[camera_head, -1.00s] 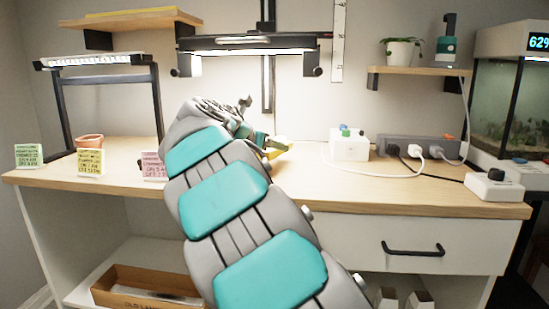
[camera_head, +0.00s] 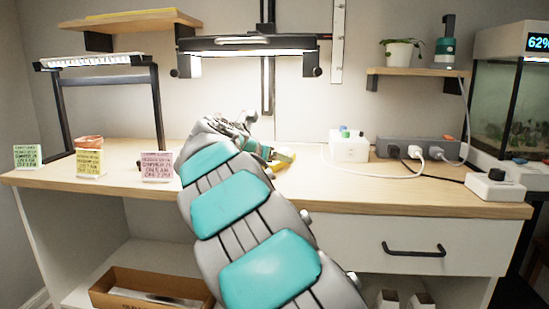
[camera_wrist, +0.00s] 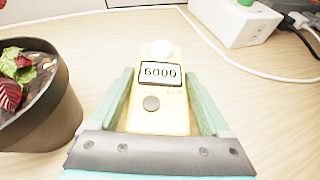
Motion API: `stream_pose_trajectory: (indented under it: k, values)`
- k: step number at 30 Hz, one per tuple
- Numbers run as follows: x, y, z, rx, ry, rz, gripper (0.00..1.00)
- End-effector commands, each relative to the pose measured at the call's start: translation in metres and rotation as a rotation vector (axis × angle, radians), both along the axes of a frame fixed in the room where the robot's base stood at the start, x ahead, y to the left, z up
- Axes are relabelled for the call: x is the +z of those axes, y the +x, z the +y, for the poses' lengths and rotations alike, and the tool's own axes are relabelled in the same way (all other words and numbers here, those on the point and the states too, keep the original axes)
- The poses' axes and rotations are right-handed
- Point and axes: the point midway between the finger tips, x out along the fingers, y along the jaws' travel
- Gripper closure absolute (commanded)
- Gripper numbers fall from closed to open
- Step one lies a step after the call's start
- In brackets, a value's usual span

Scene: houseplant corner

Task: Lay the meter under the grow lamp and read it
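The meter (camera_wrist: 159,118) is a yellow handheld body with a white dome at its far end and a round dark button. Its display (camera_wrist: 160,76) faces up and reads 6000. My gripper (camera_wrist: 158,78) has its two green fingers along the meter's sides, the tips close against it. In the head view the yellow meter (camera_head: 284,156) shows at my gripper (camera_head: 268,155), low over or on the bench. I cannot tell whether its underside touches the wood. The grow lamp (camera_head: 250,44), a lit dark bar, hangs above this part of the bench.
A dark pot (camera_wrist: 48,105) with a red-and-green plant stands left of my gripper. A white box with coloured buttons (camera_head: 349,147), a power strip (camera_head: 415,149) and a white cable lie to the right. Note cards (camera_head: 157,166) stand along the front left edge.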

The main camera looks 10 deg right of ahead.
Motion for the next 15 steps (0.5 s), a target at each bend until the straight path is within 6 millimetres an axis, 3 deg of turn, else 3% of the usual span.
stream_pose_trajectory:
  k: [4, 15]
  values:
    - [0.0, 0.0001, 0.0002, 0.0, 0.0, 0.0, 0.0]
    - [0.0045, -0.0033, 0.0037, 0.002, -0.001, -0.001, 0.0]
